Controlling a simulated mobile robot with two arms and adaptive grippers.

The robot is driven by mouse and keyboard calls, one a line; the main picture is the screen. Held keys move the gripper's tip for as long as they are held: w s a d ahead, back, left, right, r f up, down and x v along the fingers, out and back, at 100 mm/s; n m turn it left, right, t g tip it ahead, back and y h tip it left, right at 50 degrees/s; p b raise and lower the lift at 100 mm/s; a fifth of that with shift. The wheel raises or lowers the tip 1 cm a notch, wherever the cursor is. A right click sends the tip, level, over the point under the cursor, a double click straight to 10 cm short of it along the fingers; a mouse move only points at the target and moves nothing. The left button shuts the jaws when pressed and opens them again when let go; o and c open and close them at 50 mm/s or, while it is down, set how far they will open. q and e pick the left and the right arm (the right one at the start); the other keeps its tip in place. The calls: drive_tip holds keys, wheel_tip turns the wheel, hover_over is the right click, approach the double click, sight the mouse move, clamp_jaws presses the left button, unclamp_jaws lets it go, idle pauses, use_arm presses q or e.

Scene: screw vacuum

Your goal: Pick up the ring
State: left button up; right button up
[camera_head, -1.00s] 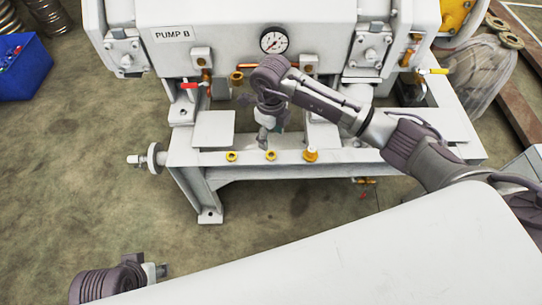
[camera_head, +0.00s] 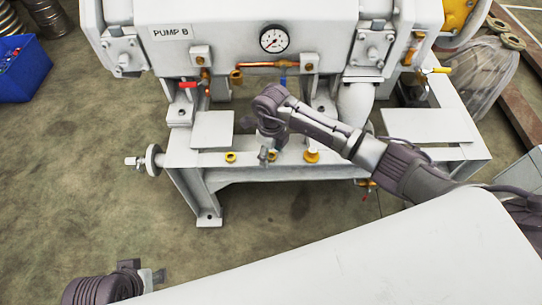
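Small yellow rings sit on the front ledge of the white pump frame. One ring (camera_head: 231,157) is left of my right gripper (camera_head: 264,155). A second ring (camera_head: 273,156) is mostly hidden beside the gripper tip, and I cannot tell whether they touch. A larger yellow flanged piece (camera_head: 311,157) stands to the right, below a white part. My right gripper points down at the ledge; its fingers are too small to read as open or shut. My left gripper (camera_head: 158,277) is at the lower left, partly hidden behind my white body, its opening unclear.
The pump (camera_head: 215,60), marked PUMP B, stands behind the ledge with a gauge (camera_head: 274,39), a copper pipe (camera_head: 270,65) and a red-handled valve (camera_head: 188,85). A handwheel (camera_head: 153,160) juts out at left. A blue bin (camera_head: 22,70) is far left. Open floor lies in front.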

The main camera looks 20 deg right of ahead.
drive_tip(key=c, duration=0.8)
drive_tip(key=shift+r, duration=0.1)
